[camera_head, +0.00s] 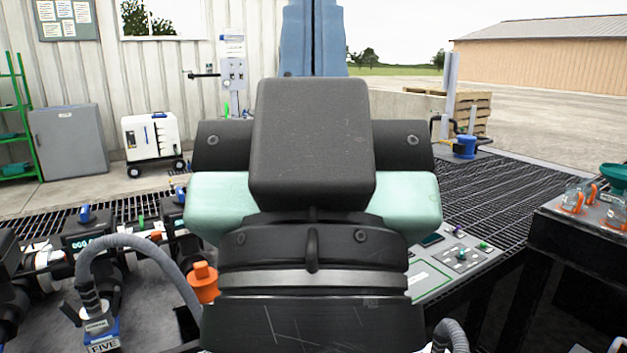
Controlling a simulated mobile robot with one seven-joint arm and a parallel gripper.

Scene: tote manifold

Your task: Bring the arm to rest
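My gripper (312,190) fills the middle of the head view, seen from its back. It shows a black block in front, a wide black bar with pale green parts on both sides, and a dark round wrist below. Its fingertips are hidden, so I cannot see whether it is open or holds anything. The arm stands upright in front of the camera and hides much of the area behind it.
A manifold with valves and a grey hose (130,242) labelled FIVE lies left. A control panel (455,262) and dark grating (490,205) lie right. A bench (590,240) with orange-handled fittings stands far right. A grey cabinet (70,142) and white wheeled unit (151,138) stand behind left.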

